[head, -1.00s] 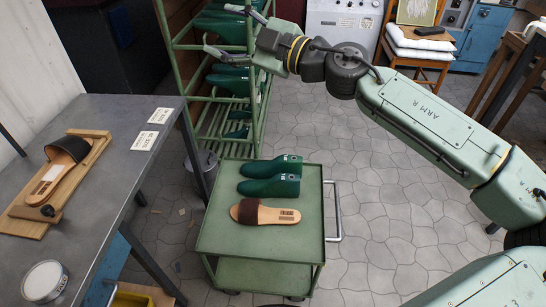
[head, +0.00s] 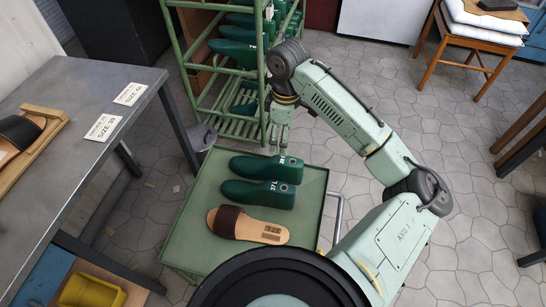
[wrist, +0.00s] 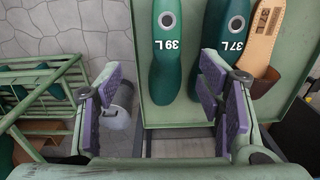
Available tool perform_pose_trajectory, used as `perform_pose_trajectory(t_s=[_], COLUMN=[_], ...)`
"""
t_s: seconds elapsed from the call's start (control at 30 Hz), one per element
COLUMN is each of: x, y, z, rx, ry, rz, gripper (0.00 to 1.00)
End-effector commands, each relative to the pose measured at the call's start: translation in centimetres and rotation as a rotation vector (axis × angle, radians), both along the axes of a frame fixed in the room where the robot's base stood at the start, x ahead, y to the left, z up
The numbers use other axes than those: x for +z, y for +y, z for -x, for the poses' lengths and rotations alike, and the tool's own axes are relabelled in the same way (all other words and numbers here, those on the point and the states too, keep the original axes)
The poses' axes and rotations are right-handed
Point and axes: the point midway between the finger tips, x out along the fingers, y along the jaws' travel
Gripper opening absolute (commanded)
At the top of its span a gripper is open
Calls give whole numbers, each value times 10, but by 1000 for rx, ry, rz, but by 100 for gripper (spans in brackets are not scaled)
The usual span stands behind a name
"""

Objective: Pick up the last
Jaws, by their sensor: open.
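Two dark green lasts lie side by side on the green cart (head: 310,205). The far last (head: 255,166) is marked 39 L in the wrist view (wrist: 166,75). The near last (head: 250,193) is marked 37 L in the wrist view (wrist: 222,65). My gripper (head: 278,145) is open and empty, close to the end of the 39 L last at the cart's far edge. In the wrist view my gripper (wrist: 157,100) has purple-padded fingers spread on both sides of the 39 L last's lower part in the picture; contact cannot be told.
A brown-strapped sandal (head: 247,227) lies in front of the lasts. A green rack (head: 178,60) with more lasts stands behind the cart, with a grey bin (head: 203,138) beside it. The workbench (head: 70,95) at left holds SIZE 39 (head: 103,128) and SIZE 40 (head: 130,94) cards.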

Motion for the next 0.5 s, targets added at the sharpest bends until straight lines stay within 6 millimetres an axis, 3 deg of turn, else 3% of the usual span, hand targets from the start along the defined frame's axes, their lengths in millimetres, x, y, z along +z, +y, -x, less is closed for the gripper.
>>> perform_pose_trajectory(t_s=[0.33, 0.5], x=[-46, -58], y=[0, 0], z=[10, 10], rx=[29, 29], ry=[35, 33], rz=[6, 5], gripper=[61, 61])
